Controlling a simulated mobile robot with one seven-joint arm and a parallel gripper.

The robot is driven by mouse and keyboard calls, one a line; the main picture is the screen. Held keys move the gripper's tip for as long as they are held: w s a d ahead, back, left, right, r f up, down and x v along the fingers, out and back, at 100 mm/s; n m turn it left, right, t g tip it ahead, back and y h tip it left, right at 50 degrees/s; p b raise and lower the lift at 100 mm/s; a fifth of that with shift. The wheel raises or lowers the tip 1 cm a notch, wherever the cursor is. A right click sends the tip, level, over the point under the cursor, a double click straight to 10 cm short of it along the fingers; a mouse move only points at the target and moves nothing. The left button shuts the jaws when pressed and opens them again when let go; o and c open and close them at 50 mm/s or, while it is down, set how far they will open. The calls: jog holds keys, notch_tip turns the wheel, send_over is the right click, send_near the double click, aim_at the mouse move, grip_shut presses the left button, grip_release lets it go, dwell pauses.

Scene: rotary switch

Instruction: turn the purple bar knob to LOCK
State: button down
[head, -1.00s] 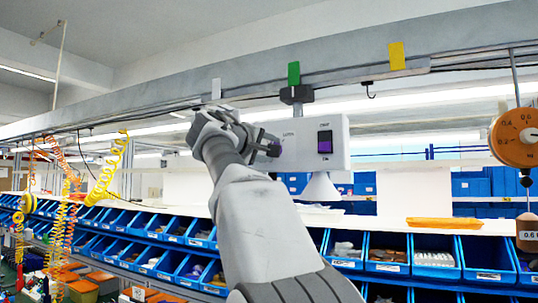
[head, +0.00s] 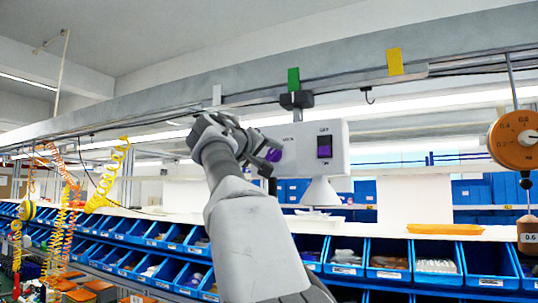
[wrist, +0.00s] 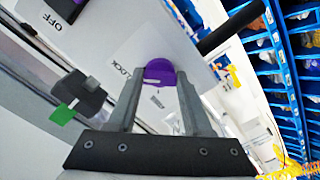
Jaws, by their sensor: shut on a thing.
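The purple bar knob (wrist: 158,72) is on the face of a white box (wrist: 185,45). In the wrist view it sits between the two fingertips of my gripper (wrist: 160,84), which is shut on it. The printed word LOCK (wrist: 127,64) shows beside the knob, and a smaller printed label (wrist: 157,98) shows between the fingers. In the head view, the knob (head: 274,155) is partly hidden by my gripper (head: 268,157) at the left end of the box (head: 338,160). The knob's exact pointing direction is hard to tell.
The box hangs under a grey beam (head: 440,55) with a green tag (head: 293,78) above. A black rod (wrist: 230,28) sticks out near the knob. Blue bins (head: 390,258) stand below.

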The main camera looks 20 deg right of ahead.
jog(key=shift+c, duration=1.6)
grip_release()
jog(key=shift+s+a+f+b, duration=0.1)
jog(key=shift+s+a+b, duration=0.2)
jog(key=shift+a, duration=0.15)
jog(key=b+v, duration=0.4)
jog(key=v, duration=1.2)
jog(key=shift+s+b, duration=0.2)
jog(key=shift+b, duration=0.1)
jog(key=shift+w, duration=0.1)
